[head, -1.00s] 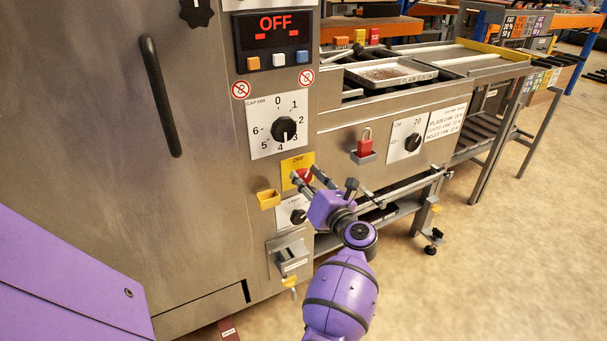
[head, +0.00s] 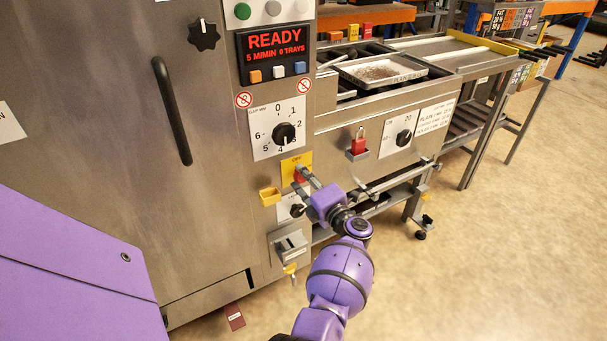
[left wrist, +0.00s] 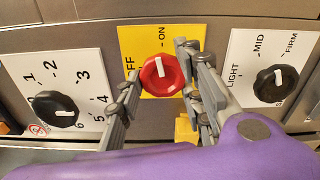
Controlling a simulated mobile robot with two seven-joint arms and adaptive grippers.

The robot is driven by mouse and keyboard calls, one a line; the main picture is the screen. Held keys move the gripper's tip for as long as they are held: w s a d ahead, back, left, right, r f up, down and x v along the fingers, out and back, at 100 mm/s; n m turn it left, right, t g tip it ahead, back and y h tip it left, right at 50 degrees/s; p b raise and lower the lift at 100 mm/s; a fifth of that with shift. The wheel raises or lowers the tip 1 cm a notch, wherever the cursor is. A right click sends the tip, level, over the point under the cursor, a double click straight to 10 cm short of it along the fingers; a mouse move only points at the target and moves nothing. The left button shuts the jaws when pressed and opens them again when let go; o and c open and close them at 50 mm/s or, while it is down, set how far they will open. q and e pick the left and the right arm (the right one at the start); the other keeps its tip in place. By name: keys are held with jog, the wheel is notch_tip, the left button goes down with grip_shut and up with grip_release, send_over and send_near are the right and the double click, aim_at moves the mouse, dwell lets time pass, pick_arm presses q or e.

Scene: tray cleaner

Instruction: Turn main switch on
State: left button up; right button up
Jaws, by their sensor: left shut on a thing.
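The main switch is a red knob (head: 300,176) on a yellow plate (head: 288,165) low on the machine's front. In the left wrist view the red knob (left wrist: 162,78) shows close up. Its white pointer mark is near upright, towards the word ON. My left gripper (head: 301,181) has one finger on each side of the knob and is shut on it, partly hiding it in the head view. The display (head: 273,51) above reads READY, 5 M/MIN, 0 TRAYS. My right gripper is not in view.
A black gap dial (head: 284,133) sits above the switch, a small yellow holder (head: 270,196) to its left. A red padlock (head: 358,144) and another dial (head: 403,138) are to the right. A tray (head: 375,73) lies on the conveyor. The floor at right is clear.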

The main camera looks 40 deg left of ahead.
pick_arm(q)
jog(key=shift+a+r+m+p, duration=0.1)
jog(key=shift+r+m+p, duration=0.15)
jog(key=shift+m, duration=0.25)
jog(key=shift+a+r+m+p, duration=0.1)
jog(key=shift+m+p, duration=0.15)
jog(key=shift+m, duration=0.25)
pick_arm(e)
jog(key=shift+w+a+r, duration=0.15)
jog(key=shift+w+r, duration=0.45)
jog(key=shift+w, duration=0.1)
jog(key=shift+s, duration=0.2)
pick_arm(q)
jog(key=o, duration=1.1)
jog(key=shift+c, duration=0.2)
jog(key=shift+f, duration=0.1)
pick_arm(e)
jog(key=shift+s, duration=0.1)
pick_arm(q)
jog(key=v, duration=1.2)
